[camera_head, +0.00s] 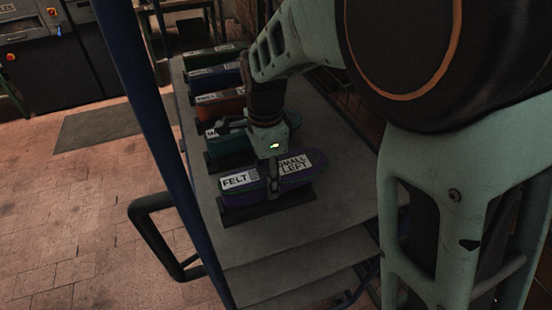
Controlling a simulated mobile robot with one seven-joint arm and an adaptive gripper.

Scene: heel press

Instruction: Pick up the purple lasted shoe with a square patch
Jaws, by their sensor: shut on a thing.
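I cannot make out a square patch from here. My gripper (272,180) comes down over the middle of this shoe, between the two labels, and is shut on it. The fingertips are mostly hidden by the gripper body and the shoe. Whether the shoe touches its holder I cannot tell.
Behind it stand a teal shoe (228,150), an orange one (220,103), a blue one (213,76) and a green one (208,57), close together in a row. A blue post (150,130) and a dark tube rail (150,222) bound the rack's left. Floor at left is open.

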